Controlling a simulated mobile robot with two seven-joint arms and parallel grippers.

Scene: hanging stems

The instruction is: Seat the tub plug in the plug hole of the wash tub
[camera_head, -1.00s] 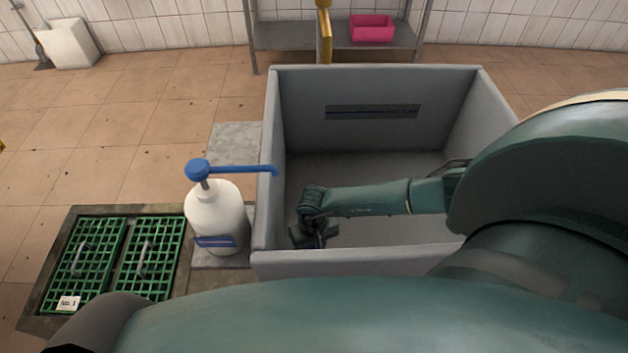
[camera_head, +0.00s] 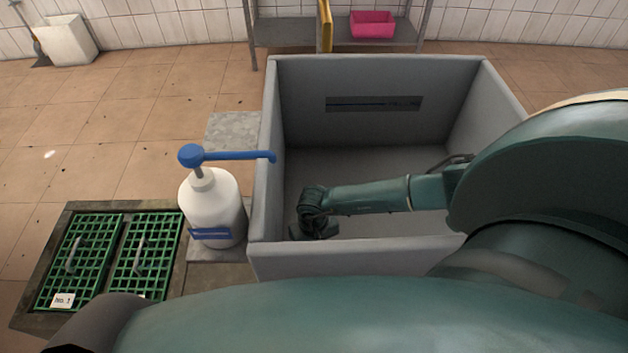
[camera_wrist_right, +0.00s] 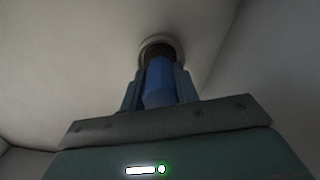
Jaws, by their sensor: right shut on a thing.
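The grey wash tub (camera_head: 365,75) stands in the middle of the head view. My right gripper (camera_head: 314,232) reaches down inside it, near the tub's left wall and front. In the right wrist view, my right gripper (camera_wrist_right: 159,85) is shut on the blue tub plug (camera_wrist_right: 159,82). The plug's far end meets a dark area inside the pale ring of the plug hole (camera_wrist_right: 157,40). I cannot tell how deep the plug sits, as its tip is hidden. The plug does not show in the head view. My left gripper is not in view.
A white pump bottle (camera_head: 211,210) with a blue spout stands left of the tub, its spout reaching over the rim. Green floor grates (camera_head: 110,255) lie at lower left. A shelf (camera_head: 285,35) with a pink bin (camera_head: 372,24) stands behind. The tub's walls surround my right gripper.

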